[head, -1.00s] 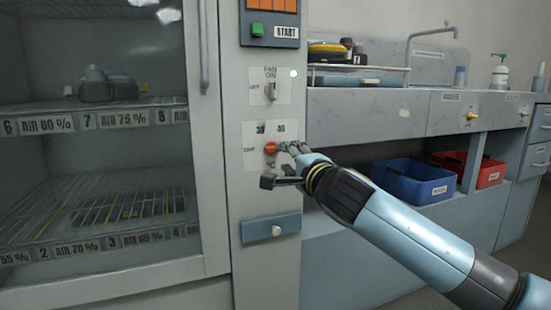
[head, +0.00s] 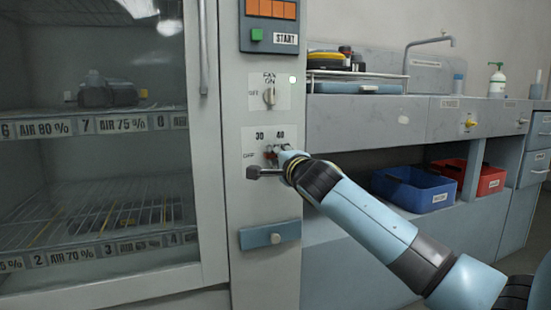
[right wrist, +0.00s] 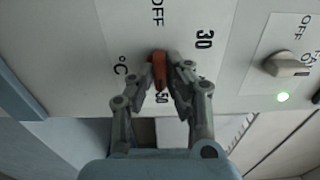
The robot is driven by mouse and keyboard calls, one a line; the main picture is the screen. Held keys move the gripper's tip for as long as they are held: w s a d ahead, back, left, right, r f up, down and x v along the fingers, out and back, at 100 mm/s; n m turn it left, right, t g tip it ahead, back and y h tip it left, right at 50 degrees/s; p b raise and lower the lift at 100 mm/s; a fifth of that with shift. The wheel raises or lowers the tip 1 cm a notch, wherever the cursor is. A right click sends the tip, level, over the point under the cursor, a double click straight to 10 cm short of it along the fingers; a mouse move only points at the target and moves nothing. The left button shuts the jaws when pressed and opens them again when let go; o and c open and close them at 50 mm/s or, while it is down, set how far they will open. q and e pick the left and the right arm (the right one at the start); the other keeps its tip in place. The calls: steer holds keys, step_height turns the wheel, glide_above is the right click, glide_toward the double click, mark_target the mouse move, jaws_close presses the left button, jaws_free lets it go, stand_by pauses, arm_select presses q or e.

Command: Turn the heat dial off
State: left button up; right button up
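The heat dial (right wrist: 159,68) is a red-orange knob on the white panel plate. In the right wrist view its bar lies along the line between the OFF and 50 marks; which end is the pointer I cannot tell. It also shows, partly hidden, in the head view (head: 271,153), below the 30 and 40 marks. My right gripper (right wrist: 163,65) has a finger on each side of the dial, close against it, and looks shut on it. In the head view my right gripper (head: 277,154) reaches the panel from the right. My left gripper is not in view.
The fan switch (head: 269,97) sits above the dial, with a small light (head: 292,79) beside it. A blue latch plate (head: 270,235) is below. A glass-doored cabinet (head: 212,150) stands left. Blue (head: 416,190) and red (head: 487,181) bins sit under the counter at right.

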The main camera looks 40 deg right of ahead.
jaws_close()
